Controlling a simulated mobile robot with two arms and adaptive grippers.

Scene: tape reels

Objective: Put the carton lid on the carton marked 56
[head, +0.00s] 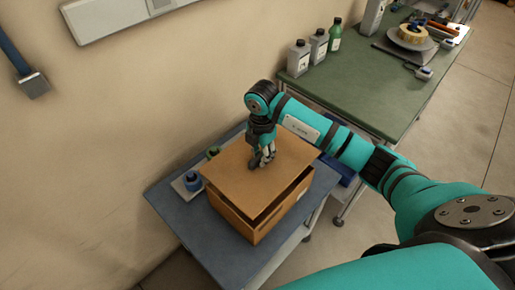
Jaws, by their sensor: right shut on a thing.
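The brown carton (236,222) stands on a blue-grey table in the head view. No number can be read on its visible sides. The flat brown carton lid (241,178) lies over the top of the carton. A dark gap shows between the lid and the carton's wall at the front right, so the lid is not flush there. My right gripper (262,163) points down at the lid and is shut on it; the fingertips hide the part they hold. My left gripper is not in view.
The blue-grey table (172,212) has a small tray (180,187) with a blue item and a green item behind the carton. A green table (360,95) carries bottles (317,46), a tape reel (412,36) and tools. A wall borders the left.

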